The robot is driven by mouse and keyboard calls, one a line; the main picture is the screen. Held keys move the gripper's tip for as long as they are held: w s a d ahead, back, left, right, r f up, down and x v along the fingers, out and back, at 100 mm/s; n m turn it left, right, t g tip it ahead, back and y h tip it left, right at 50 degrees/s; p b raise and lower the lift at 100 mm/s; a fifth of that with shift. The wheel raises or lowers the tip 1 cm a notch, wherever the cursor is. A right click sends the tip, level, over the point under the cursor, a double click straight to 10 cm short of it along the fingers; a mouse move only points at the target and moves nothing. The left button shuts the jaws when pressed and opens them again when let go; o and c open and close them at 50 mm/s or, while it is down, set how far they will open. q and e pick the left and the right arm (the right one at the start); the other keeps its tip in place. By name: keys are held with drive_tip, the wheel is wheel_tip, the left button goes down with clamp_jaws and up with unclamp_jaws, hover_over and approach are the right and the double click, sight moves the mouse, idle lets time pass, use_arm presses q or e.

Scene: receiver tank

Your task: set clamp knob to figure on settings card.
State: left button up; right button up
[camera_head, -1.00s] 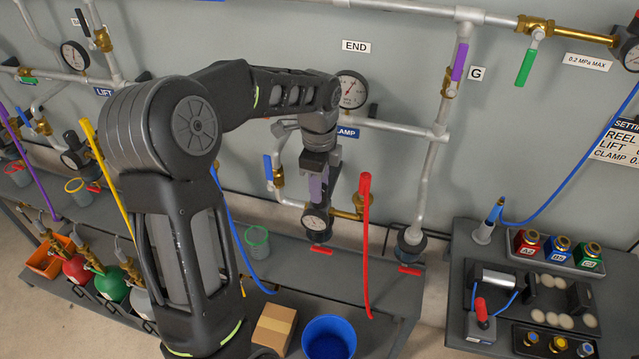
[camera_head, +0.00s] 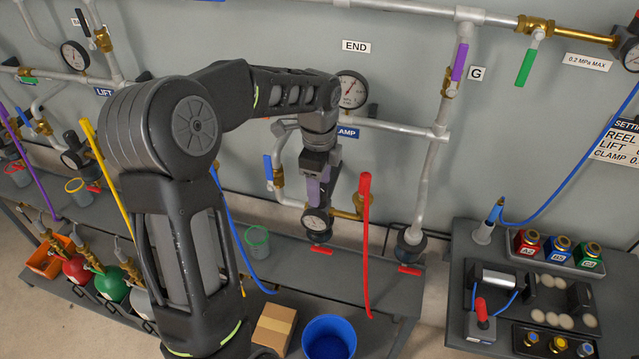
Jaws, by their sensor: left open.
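My left gripper (camera_head: 318,190) is open and points down at the clamp station, right above the small clamp gauge (camera_head: 316,222). Its fingers hide the clamp knob, so I cannot tell whether they touch it. The clamp label (camera_head: 347,132) is partly hidden by my left arm. The END gauge (camera_head: 350,90) is on the wall above. The settings card (camera_head: 619,143) is at the right edge, cut off; it reads REEL, LIFT and CLAMP, with the figures cut off. My right gripper is not in view.
A red hose (camera_head: 366,240) hangs just right of the gripper and a blue-handled valve (camera_head: 268,168) sits to its left. A brass fitting (camera_head: 350,212) is close by. A dark bench (camera_head: 465,260) with coloured blocks stands at the right.

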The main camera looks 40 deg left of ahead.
use_arm(q)
wheel_tip(320, 180, up, 8)
drive_tip(key=shift+s+f+b, duration=0.1)
drive_tip(key=shift+b, duration=0.4)
idle(0.4)
